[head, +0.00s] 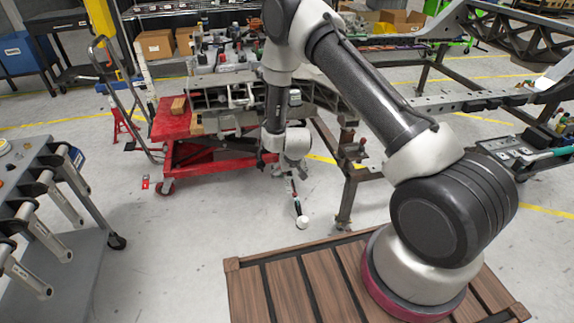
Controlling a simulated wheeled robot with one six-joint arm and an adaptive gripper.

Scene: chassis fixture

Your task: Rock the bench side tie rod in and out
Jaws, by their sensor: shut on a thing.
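My arm reaches over to the front edge of the chassis fixture, and my gripper (290,172) hangs low there beside the metal stand. It is small in the head view and partly hidden by my wrist. It is shut on a thin dark rod, which looks like the tie rod (297,206). The rod slants down toward the floor and has a round white end (302,222). Its upper end and the exact grip are hidden or too small to tell. The chassis frame (440,103) runs to the right on metal legs.
A red lift cart (200,158) stands behind and left of my gripper, under metal parts. A grey tool bench (60,235) with handles stands at the left. A wooden pallet (285,290) lies under my base. The floor between bench and pallet is clear.

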